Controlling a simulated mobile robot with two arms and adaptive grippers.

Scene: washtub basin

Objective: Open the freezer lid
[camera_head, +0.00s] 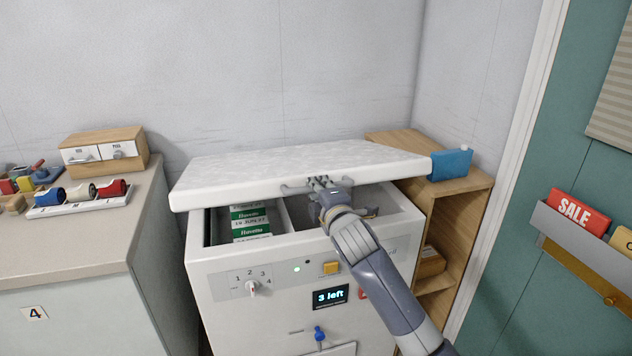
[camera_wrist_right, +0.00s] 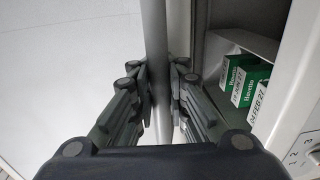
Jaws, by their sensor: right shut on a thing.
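The white freezer (camera_head: 215,268) stands in the middle of the head view. Its white lid (camera_head: 290,165) is raised partway, with a gap at the front edge. My right gripper (camera_head: 318,184) is at the lid's front edge, shut on the grey bar handle (camera_head: 292,190). In the right wrist view the handle (camera_wrist_right: 156,50) runs between the two fingers of the right gripper (camera_wrist_right: 158,82). Green and white boxes (camera_head: 250,222) show inside the freezer; they also show in the wrist view (camera_wrist_right: 240,80). My left gripper is not in view.
A counter (camera_head: 75,240) with a small drawer box (camera_head: 105,150) and spools stands at the left. A wooden shelf (camera_head: 465,190) with a blue item (camera_head: 451,164) stands close at the right of the lid. A wall (camera_head: 280,75) is behind.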

